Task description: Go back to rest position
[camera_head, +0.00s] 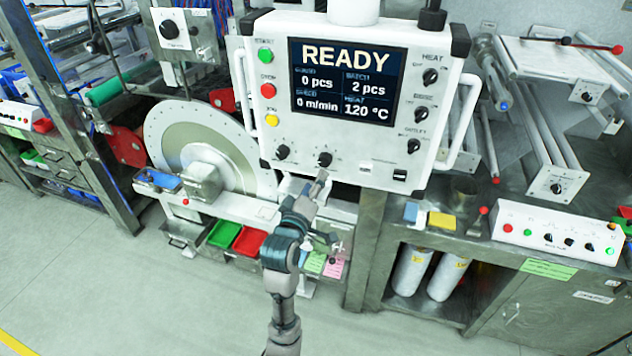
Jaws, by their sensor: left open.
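My left gripper (328,212) is in front of the machine, just below the white control panel (272,140). My arm rises to it from the bottom of the view. The gripper is open, with nothing seen between its fingers. Its upper finger points up at a black knob (325,159) on the panel's lower edge; I cannot tell whether they touch. The panel's screen (348,82) reads READY, 0 pcs, batch 2 pcs, 0 m/min and heat 120 °C. My right gripper is not in view.
A large pale disc (165,130) stands left of the panel, above green (224,234) and red (249,241) bins. A metal bench (470,235) with a white switch box (556,232) stands at right. Floor at lower left (120,290) is clear.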

